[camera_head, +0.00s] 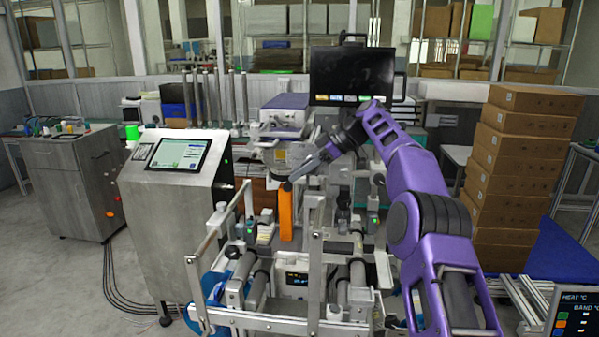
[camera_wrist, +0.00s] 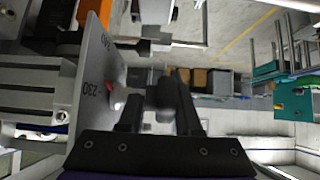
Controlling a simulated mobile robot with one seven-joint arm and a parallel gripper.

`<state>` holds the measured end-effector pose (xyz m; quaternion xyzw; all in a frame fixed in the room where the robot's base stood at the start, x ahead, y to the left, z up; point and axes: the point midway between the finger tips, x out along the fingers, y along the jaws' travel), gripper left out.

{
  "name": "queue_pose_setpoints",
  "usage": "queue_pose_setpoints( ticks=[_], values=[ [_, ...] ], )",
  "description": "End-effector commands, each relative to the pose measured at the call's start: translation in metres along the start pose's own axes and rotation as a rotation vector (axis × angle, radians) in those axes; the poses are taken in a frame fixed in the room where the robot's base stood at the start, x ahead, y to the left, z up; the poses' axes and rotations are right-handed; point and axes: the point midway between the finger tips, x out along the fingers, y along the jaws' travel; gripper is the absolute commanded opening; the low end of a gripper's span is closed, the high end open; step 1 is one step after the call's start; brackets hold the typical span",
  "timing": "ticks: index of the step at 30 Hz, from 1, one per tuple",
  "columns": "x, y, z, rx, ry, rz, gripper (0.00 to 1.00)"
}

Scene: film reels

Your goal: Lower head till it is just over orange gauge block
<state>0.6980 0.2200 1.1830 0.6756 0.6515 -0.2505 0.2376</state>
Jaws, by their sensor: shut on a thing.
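The orange gauge block (camera_head: 285,215) stands upright on the machine in the middle of the head view. The machine's purple-topped head (camera_head: 284,108) is above and behind it; I cannot tell the exact gap between them. My gripper (camera_head: 290,181) is close to the block's top end. An orange part (camera_wrist: 68,22), likely the block, shows behind the plate. The knob's far side is hidden.
A console with a screen (camera_head: 180,153) stands left of the machine. Metal frame bars (camera_head: 316,255) rise in front of it. A dark monitor (camera_head: 351,76) is behind my arm. Stacked cardboard boxes (camera_head: 515,170) stand at the right. Open floor (camera_head: 120,270) shows at the left.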

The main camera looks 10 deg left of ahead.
Motion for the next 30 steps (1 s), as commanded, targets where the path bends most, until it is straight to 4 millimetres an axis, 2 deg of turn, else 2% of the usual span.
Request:
queue_pose_setpoints(
  ticks=[1, 8, 9, 11, 23, 30],
  values=[
    [-0.0027, -0.0031, -0.0061, -0.006, 0.006, -0.006, 0.0],
    [-0.0035, -0.0033, -0.0075, -0.008, 0.009, -0.006, 0.0],
    [-0.0036, -0.0033, -0.0078, -0.009, 0.009, -0.005, 0.4],
    [-0.0035, -0.003, -0.0075, -0.009, 0.009, -0.005, 0.51],
    [-0.0019, -0.0016, -0.0037, -0.004, 0.005, -0.003, 0.51],
    [-0.0033, -0.0049, -0.0092, -0.004, 0.005, -0.003, 0.51]
  ],
)
